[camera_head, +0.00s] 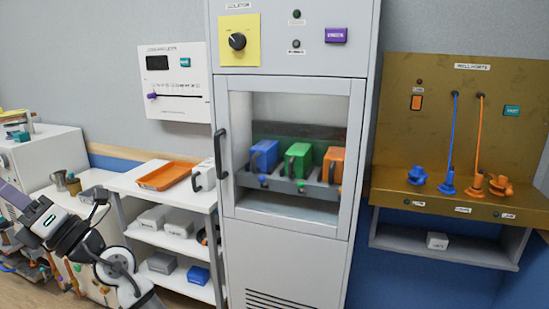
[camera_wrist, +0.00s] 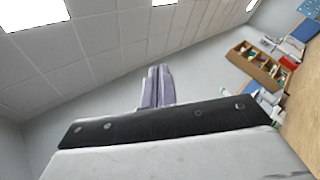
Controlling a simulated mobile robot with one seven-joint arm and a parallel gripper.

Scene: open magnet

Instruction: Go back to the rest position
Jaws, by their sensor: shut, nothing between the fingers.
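My gripper (camera_wrist: 158,68) shows in the wrist view with its two pale purple fingers together and nothing between them. Beyond the fingers are the grey wall and the tiled ceiling (camera_wrist: 110,45). In the head view my arm is at the lower left, with the gripper end (camera_head: 10,196) at the left edge. It is in front of the left-hand counter and cabinet, apart from the tall cabinet in the middle.
A tall grey cabinet (camera_head: 290,265) has a closed glass door with blue, green and orange boxes inside. A white shelf unit to its left carries an orange tray (camera_head: 167,176). A brown panel (camera_head: 430,110) with blue and orange cables is at the right.

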